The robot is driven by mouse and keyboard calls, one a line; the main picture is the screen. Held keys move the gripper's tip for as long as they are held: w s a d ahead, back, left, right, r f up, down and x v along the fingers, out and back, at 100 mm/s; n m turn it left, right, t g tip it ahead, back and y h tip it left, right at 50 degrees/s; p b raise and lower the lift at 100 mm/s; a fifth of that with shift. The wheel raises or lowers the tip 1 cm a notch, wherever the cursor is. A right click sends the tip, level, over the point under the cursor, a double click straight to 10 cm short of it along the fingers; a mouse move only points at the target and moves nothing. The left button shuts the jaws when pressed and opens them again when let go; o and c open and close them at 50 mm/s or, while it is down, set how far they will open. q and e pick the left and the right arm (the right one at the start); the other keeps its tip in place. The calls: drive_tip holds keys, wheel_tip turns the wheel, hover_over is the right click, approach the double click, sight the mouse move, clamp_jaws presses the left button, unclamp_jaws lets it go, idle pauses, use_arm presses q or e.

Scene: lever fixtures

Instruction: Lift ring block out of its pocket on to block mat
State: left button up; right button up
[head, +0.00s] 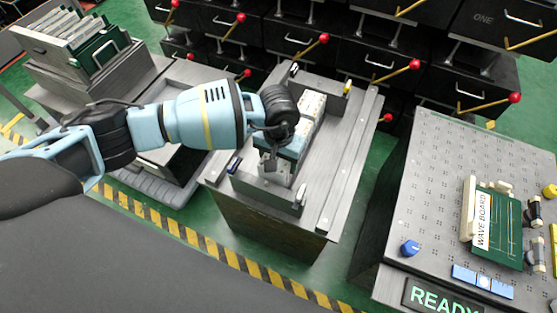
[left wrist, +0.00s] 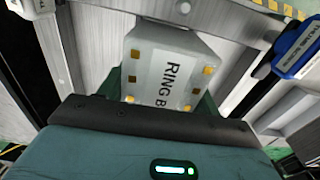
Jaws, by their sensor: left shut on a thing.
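The ring block (left wrist: 165,60) is light grey with gold squares and dark lettering, partly cut off by my gripper in the left wrist view. My left gripper (head: 272,162) is shut on it, over the grey fixture bench in the head view. There the block is mostly hidden by the gripper, with a pale part showing below the fingers. I cannot tell whether the block is still seated in its pocket or raised. I cannot make out the block mat for certain. My right gripper is not in view.
The grey bench (head: 345,160) has a raised rail and a pale block (head: 312,106) behind my gripper. A dark blue labelled piece (left wrist: 298,48) sits beside it. Black drawers with red-knobbed levers (head: 415,64) stand behind. A table with a wave board (head: 497,228) is at right.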

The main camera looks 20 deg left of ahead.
use_arm(q)
drive_tip(key=shift+r, duration=0.2)
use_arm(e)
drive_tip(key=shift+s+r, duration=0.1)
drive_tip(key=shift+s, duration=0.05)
use_arm(q)
drive_tip(key=shift+r, duration=0.15)
drive_tip(key=shift+r+p, duration=0.6)
drive_tip(key=shift+r, duration=0.3)
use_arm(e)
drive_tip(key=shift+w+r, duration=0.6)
use_arm(q)
drive_tip(key=shift+f, duration=0.1)
